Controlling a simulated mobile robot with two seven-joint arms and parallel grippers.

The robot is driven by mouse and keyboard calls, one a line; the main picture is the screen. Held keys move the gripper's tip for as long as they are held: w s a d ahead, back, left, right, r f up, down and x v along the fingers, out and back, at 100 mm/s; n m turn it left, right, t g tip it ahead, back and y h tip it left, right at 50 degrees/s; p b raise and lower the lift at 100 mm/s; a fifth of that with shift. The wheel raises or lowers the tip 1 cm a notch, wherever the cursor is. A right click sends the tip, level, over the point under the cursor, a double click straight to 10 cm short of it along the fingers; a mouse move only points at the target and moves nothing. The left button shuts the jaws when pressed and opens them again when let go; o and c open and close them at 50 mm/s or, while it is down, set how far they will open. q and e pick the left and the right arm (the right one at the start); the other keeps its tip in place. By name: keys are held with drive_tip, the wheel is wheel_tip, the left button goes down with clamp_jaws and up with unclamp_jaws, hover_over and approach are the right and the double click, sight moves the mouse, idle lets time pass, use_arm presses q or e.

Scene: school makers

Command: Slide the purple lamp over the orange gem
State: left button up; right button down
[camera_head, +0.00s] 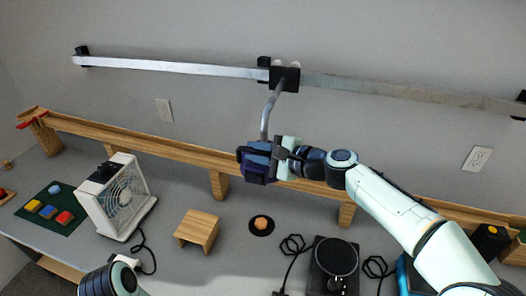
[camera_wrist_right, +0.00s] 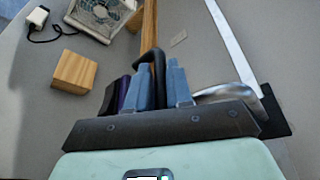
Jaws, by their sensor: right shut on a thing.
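The purple lamp (camera_head: 254,173) hangs on a bent grey arm from a black slider (camera_head: 284,77) on the metal wall rail (camera_head: 180,69). My right gripper (camera_head: 272,156) is shut on the lamp, at its head below the arm. In the right wrist view, the blue fingers (camera_wrist_right: 165,88) stand close together around a dark part, with a purple edge (camera_wrist_right: 123,92) beside them. The fingers hide much of the lamp. The orange gem (camera_head: 261,223) sits on a black disc on the table, below the lamp in the picture.
A wooden block stand (camera_head: 198,229) is left of the gem, and a white fan (camera_head: 122,197) is farther left. A black round device (camera_head: 335,262) with cables stands at right. A wooden track (camera_head: 160,148) runs along the wall. The rail has end stops.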

use_arm(q)
drive_tip(key=shift+w+a+r, duration=0.1)
drive_tip(key=shift+w+a, duration=0.1)
drive_tip(key=shift+a, duration=0.3)
use_arm(e)
drive_tip(key=shift+w+a+r, duration=0.1)
drive_tip(key=shift+w+a, duration=0.2)
drive_tip(key=shift+a, duration=0.5)
drive_tip(key=c, duration=1.1)
unclamp_jaws()
drive_tip(key=shift+d, duration=0.15)
drive_tip(key=shift+s+d, duration=0.2)
drive_tip(key=shift+d, duration=0.1)
use_arm(q)
drive_tip(key=shift+s+f+b, duration=0.6)
drive_tip(key=shift+f+b, duration=0.1)
drive_tip(key=shift+f, duration=0.25)
drive_tip(key=shift+s+f+b, duration=0.6)
drive_tip(key=shift+f+b, duration=0.1)
drive_tip(key=shift+f, duration=0.2)
use_arm(e)
drive_tip(key=shift+v, duration=6.25)
drive_tip(key=shift+r, duration=0.1)
